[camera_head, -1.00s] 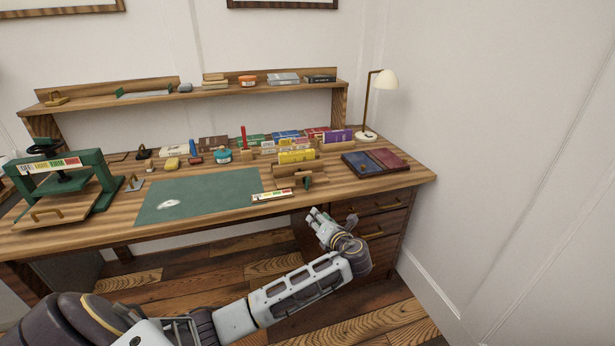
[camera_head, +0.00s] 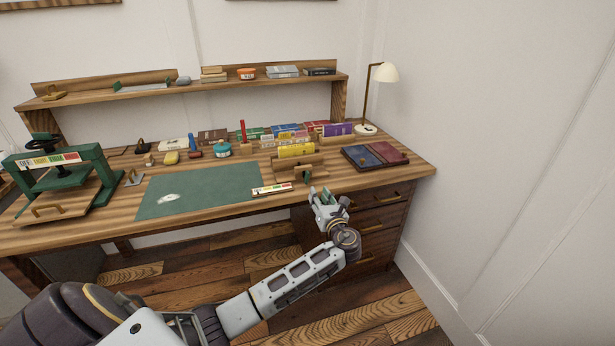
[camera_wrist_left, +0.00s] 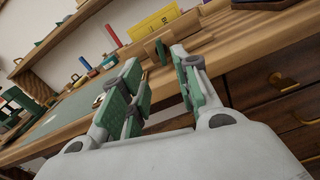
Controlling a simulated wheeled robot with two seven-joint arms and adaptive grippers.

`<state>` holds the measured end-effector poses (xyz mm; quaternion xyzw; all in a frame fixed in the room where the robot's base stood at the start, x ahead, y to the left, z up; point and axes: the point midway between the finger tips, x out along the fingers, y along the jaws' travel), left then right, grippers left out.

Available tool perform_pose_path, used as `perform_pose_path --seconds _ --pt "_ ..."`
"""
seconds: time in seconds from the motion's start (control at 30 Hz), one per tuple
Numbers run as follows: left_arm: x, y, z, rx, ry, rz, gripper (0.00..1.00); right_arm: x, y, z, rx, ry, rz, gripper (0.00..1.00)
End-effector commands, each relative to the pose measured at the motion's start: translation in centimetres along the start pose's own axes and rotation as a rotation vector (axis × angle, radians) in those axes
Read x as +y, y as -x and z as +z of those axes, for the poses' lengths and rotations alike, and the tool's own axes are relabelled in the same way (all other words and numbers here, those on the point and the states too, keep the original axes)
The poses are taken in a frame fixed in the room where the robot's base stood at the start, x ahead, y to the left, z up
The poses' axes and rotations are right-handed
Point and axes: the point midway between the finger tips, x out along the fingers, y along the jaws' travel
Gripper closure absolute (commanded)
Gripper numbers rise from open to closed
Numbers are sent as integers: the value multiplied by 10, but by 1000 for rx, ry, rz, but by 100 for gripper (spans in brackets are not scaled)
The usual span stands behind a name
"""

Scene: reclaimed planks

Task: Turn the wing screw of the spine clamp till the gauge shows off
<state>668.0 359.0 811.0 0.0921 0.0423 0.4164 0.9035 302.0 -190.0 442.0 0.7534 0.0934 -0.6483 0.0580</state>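The spine clamp (camera_head: 291,167) is a wooden block near the front edge of the desk, with a yellow book (camera_head: 296,150) standing at it. Its dark green wing screw (camera_head: 307,174) faces the front; in the left wrist view the wing screw (camera_wrist_left: 161,51) shows beyond the fingers. The gauge (camera_head: 272,189) is a pale strip with coloured fields beside the clamp; its reading is too small to tell. My left gripper (camera_head: 325,193) is open and empty, in front of the desk edge and apart from the screw. In the wrist view its green-padded fingers (camera_wrist_left: 155,75) stand apart. My right gripper is not in view.
A green press (camera_head: 62,180) stands at the left. A green mat (camera_head: 198,188) lies mid-desk, with several small tools and books behind it. Red and blue books (camera_head: 375,156) and a lamp (camera_head: 383,75) are at the right. Drawers (camera_head: 375,220) with handles lie below the desk edge.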

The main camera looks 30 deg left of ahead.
Motion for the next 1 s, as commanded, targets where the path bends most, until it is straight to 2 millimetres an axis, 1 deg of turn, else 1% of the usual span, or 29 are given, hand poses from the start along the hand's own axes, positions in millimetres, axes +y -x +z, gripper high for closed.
perform_pose_path --seconds 0.27,0.47,0.67,0.83,1.0 --pt "0 -2 0 0 -1 1 69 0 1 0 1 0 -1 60" --pt "0 -13 0 -1 -2 1 69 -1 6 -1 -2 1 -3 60" --pt "0 -34 0 -1 -2 2 69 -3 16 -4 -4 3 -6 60" --pt "1 -56 0 -1 -2 2 69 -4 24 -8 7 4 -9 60" --pt "0 -78 -1 -1 -2 1 69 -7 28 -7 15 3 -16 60"
